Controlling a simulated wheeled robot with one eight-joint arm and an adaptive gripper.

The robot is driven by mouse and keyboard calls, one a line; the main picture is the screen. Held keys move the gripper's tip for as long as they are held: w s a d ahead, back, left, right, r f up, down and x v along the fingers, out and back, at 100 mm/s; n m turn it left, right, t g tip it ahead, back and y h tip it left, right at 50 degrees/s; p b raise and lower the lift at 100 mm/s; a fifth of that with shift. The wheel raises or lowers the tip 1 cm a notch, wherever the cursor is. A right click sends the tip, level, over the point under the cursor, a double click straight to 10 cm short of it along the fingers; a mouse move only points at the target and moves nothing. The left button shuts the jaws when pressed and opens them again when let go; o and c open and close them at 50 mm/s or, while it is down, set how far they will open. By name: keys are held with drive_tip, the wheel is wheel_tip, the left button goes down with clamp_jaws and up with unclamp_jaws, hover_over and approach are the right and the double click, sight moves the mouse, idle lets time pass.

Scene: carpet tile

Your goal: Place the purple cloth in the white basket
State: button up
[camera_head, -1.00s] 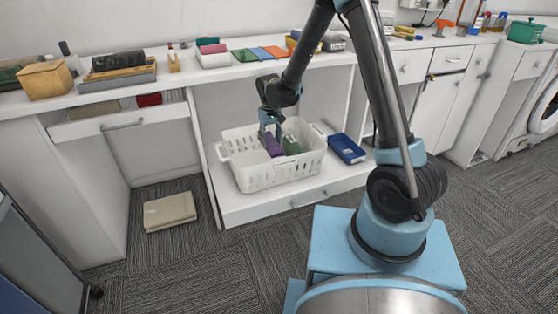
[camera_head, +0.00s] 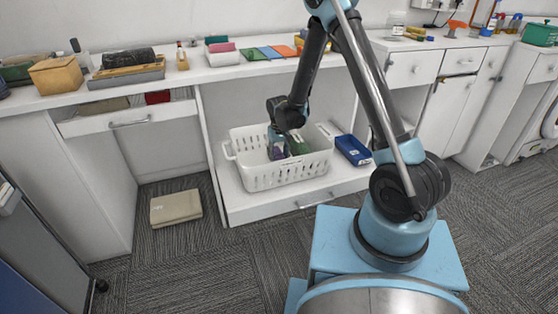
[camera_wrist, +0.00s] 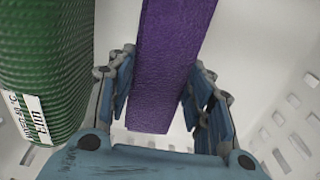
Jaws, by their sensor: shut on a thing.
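The white basket (camera_head: 283,177) stands on the low shelf under the counter, with slotted sides. My gripper (camera_head: 278,150) reaches down inside it. The purple cloth (camera_wrist: 168,60) is a long, flat strip in the wrist view, between my two gripper fingers (camera_wrist: 162,88). My gripper is shut on it. In the head view only a little purple shows at the fingers, inside the basket's outline; whether it touches the basket floor cannot be told. A green textured roll with a white label (camera_wrist: 45,65) lies beside the cloth in the basket.
A blue tray (camera_head: 353,150) sits on the shelf just right of the basket. The counter (camera_head: 215,75) above carries boxes, cloths and bottles.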

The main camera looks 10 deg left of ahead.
drive_tip(key=shift+f, duration=0.9)
drive_tip(key=o, duration=1)
drive_tip(key=shift+o, duration=0.2)
drive_tip(key=shift+r, duration=0.1)
